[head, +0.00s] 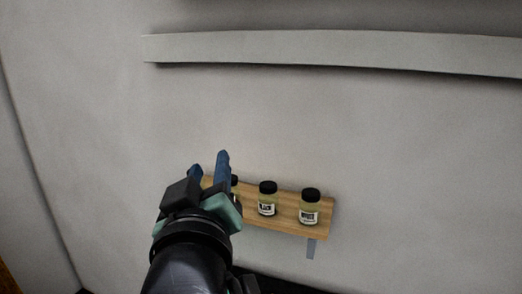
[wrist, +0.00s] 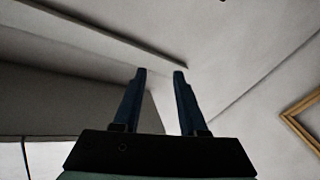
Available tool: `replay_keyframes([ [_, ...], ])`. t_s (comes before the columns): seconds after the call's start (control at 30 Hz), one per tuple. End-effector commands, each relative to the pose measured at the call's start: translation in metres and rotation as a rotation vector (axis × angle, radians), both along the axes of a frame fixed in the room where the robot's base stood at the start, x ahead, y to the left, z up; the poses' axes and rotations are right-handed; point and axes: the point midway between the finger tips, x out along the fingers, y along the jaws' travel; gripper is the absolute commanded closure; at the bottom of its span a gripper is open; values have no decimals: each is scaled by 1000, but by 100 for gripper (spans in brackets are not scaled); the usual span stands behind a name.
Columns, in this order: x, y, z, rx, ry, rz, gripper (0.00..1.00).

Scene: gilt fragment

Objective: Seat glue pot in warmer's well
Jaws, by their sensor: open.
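My gripper (head: 209,165) is raised in front of a pale wall in the head view, its two blue fingers apart with nothing between them. The wrist view also shows my gripper (wrist: 159,73) open and empty, pointing toward bare wall and ceiling. No glue pot or warmer can be made out for certain in either view. Small jars with black lids and white labels stand on a wooden shelf; one is at the right (head: 310,207), one in the middle (head: 267,199), and one is partly hidden behind my gripper. I cannot tell whether any of them is the glue pot.
The wooden shelf (head: 285,221) is fixed to the wall, just right of and behind my gripper. A long pale ledge (head: 330,51) runs across the wall above. A wooden frame (wrist: 300,127) shows at the right in the wrist view. The wall between ledge and shelf is clear.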

Motion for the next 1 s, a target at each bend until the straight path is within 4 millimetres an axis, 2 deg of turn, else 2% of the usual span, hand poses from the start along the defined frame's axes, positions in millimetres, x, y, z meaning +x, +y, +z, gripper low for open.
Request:
replay_keyframes([
  [0.03,-16,-20,45,102,-149,-12,58],
  [0.1,-43,-38,96,227,-329,4,58],
  [0.13,-56,-45,114,270,-398,14,58],
  [0.2,-84,-57,147,353,-532,45,58],
  [0.33,-121,-69,181,440,-687,97,58],
  [0.47,-134,-72,191,466,-737,118,58],
  [0.73,-133,-72,191,467,-735,118,58],
  [0.87,-133,-72,174,466,-733,120,58],
  [1.0,-132,-71,148,468,-731,123,58],
])
